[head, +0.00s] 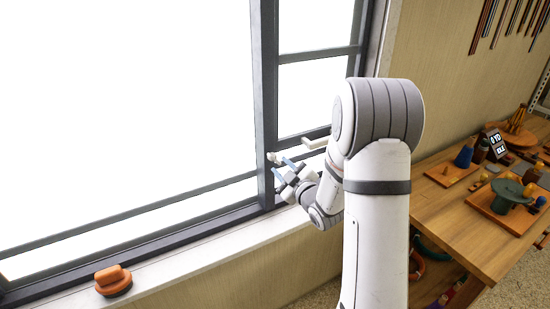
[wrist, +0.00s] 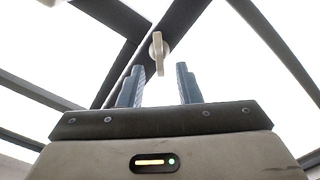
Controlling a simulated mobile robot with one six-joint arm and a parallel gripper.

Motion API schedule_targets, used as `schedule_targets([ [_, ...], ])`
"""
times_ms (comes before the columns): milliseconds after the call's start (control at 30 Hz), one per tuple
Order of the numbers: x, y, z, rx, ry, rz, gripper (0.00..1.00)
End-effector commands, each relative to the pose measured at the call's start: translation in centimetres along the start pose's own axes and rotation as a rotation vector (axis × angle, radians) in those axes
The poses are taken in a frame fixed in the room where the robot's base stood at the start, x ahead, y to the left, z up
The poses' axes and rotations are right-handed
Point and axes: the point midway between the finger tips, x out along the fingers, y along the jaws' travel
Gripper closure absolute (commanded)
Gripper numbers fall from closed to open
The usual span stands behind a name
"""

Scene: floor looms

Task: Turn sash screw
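The sash screw (wrist: 158,48), a pale knob with a flat tab, sits on a dark upright bar of the window frame in the wrist view. In the head view it shows small and pale (head: 272,156) on the window's dark upright. My gripper (wrist: 160,84) is open, its two blue-grey fingers spread apart. The screw's tab points down into the space between the fingertips in the picture. Contact with either finger does not show. In the head view my gripper (head: 284,168) is just below and right of the screw.
A white window handle (head: 315,142) is right of the screw, near my arm. An orange object (head: 113,280) rests on the sill (head: 190,268). A wooden workbench (head: 450,222) with trays and small objects stands at the right.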

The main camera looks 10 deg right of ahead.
Motion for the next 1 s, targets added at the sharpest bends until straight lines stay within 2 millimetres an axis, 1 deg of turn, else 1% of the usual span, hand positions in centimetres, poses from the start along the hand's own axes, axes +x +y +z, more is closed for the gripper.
schedule_targets([
  [33, 0.9, 0.1, -0.2, 0.001, 0.0, -0.002, 0.69],
  [100, 2.0, 0.1, -0.2, 0.001, -0.001, -0.003, 0.69],
  [200, 3.3, 0.1, -0.2, 0.001, -0.001, -0.001, 0.69],
  [300, 4.2, 0.1, -0.1, 0.001, -0.001, -0.001, 0.69],
  [433, 4.6, 0.0, 0.0, 0.001, -0.002, 0.0, 0.69],
  [633, 4.6, 0.1, 0.1, 0.001, -0.003, 0.001, 0.69],
  [667, 4.6, 0.1, 0.1, 0.001, -0.003, 0.001, 0.71],
  [1000, 4.6, 0.1, 0.1, 0.001, -0.004, 0.001, 0.99],
])
